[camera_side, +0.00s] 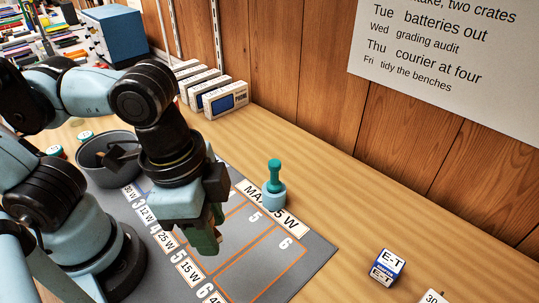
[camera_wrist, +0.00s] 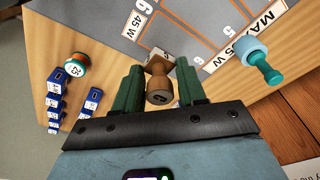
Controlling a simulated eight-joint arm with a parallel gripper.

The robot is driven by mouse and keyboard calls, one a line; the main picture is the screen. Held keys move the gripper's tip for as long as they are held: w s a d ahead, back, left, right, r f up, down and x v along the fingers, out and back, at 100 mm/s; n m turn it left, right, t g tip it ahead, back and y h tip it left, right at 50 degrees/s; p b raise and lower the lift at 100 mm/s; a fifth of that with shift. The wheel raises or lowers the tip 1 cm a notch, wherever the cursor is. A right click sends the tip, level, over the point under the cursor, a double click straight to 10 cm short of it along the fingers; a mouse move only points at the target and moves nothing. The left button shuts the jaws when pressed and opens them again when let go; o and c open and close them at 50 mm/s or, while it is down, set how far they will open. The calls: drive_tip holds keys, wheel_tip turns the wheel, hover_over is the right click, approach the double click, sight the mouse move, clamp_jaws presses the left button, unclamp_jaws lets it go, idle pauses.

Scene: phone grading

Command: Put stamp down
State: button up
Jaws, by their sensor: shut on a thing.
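My gripper (camera_wrist: 157,85) has green fingers and is shut on a wooden stamp (camera_wrist: 158,91). I cannot tell whether the stamp touches a surface. A teal stamp-like piece (camera_side: 274,175) stands upright in a light blue base at the mat's far edge; it also shows in the wrist view (camera_wrist: 262,65).
The mat has orange-lined numbered slots with wattage labels. Several white boxes (camera_side: 222,100) stand along the wooden wall. A dark grey bowl (camera_side: 97,165) is at left, near my arm. A small blue and white box (camera_side: 388,265) is right of the mat. Bare table lies between.

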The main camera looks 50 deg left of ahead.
drive_tip(key=w+d+f, duration=0.1)
drive_tip(key=w+d, duration=0.2)
drive_tip(key=d, duration=0.4)
drive_tip(key=w+d+f, duration=0.1)
drive_tip(key=w+d, duration=0.3)
drive_tip(key=d, duration=0.3)
hover_over(330, 255)
drive_tip(key=f, duration=0.6)
drive_tip(key=shift+s+a+f, duration=0.15)
drive_tip(key=shift+a+f, duration=0.05)
drive_tip(key=shift+f, duration=2.15)
drive_tip(key=shift+f, duration=0.1)
drive_tip(key=o, duration=1)
